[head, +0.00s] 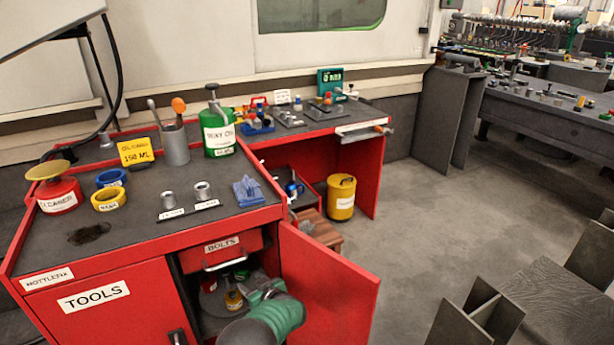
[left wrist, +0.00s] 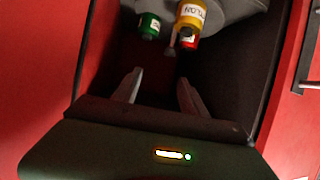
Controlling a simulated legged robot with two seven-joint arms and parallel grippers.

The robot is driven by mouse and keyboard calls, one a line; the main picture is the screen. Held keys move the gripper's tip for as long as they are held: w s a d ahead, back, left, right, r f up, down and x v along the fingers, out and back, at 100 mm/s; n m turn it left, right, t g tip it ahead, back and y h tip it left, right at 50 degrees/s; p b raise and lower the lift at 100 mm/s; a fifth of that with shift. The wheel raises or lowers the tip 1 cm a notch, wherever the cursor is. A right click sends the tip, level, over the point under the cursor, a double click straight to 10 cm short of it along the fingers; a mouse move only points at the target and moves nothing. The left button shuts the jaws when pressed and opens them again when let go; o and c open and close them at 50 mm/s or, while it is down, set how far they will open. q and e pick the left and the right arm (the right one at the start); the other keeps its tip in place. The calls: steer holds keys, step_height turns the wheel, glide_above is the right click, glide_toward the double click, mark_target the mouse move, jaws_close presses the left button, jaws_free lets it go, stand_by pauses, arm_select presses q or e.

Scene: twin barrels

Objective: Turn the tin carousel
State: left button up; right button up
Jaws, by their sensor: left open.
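The tin carousel is a grey round plate (head: 211,304) inside the open red cabinet, under the BOLTS drawer. A small yellow tin (head: 233,299) stands on it in the head view. In the left wrist view the plate (left wrist: 236,8) is at the top, with a green tin (left wrist: 149,26), a yellow labelled tin (left wrist: 190,14) and a red tin (left wrist: 187,42) near its edge. My left gripper (left wrist: 160,92) is open, its two fingers apart with nothing between them, just short of the tins. In the head view my teal left wrist covers part of the cabinet opening. My right gripper is not in view.
The red cabinet door (head: 325,288) stands open just right of my left arm. The BOLTS drawer (head: 220,248) is above the opening. The worktop (head: 130,222) holds tape rolls, cups and a green can (head: 217,128). The floor (head: 440,215) to the right has free room.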

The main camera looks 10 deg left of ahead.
arm_select(q)
steer(key=s+d+r+m+h, duration=0.5)
steer(key=r+h, duration=0.2)
steer(key=r, duration=0.2)
steer(key=s+m+g+h, duration=0.2)
steer(key=s+m+g, duration=0.3)
steer(key=s, duration=2.8)
step_height(320, 180, up, 32)
steer(key=n+g+p, duration=0.1)
steer(key=p, duration=3.1)
steer(key=shift+s+f+g, duration=0.2)
steer(key=shift+s+g, duration=0.15)
steer(key=shift+g, duration=0.05)
